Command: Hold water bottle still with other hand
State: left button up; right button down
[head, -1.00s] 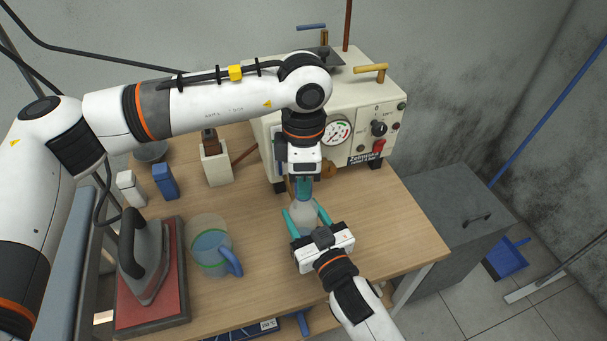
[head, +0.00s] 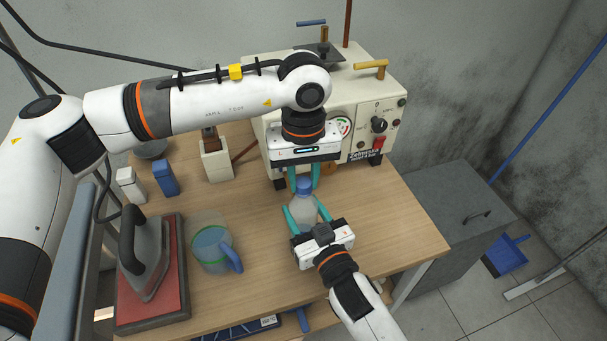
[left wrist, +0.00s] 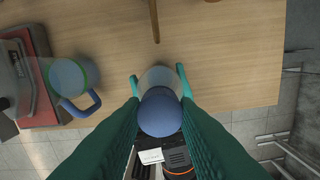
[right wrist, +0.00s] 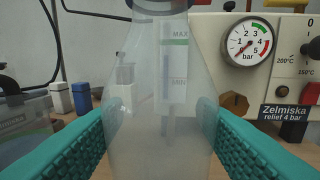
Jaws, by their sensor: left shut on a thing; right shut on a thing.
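The water bottle (head: 303,210) stands upright on the table, a translucent body with a blue cap (head: 304,186). My right gripper (head: 303,217) is shut on the bottle's body from the front, a teal finger on each side; its wrist view shows the body (right wrist: 163,110) between the fingers. My left gripper (head: 304,178) is above and behind the bottle, pointing down, its teal fingers on either side of the blue cap. In the left wrist view the cap (left wrist: 160,112) fills the gap between the fingers. The bottle's base is partly hidden.
A cream machine with a pressure gauge (head: 343,127) stands behind the bottle. A jug (head: 210,250) with a blue handle and an iron (head: 146,262) on a red pad are to the left. The table (head: 390,225) is clear to the right.

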pick_arm(q)
jog(key=m, duration=0.6)
jog(key=shift+m, duration=0.4)
jog(key=m, duration=0.6)
jog(key=o, duration=0.9)
jog(key=shift+o, duration=0.2)
jog(key=shift+r, duration=0.1)
jog(key=shift+r, duration=2.15)
jog(key=shift+c, duration=0.4)
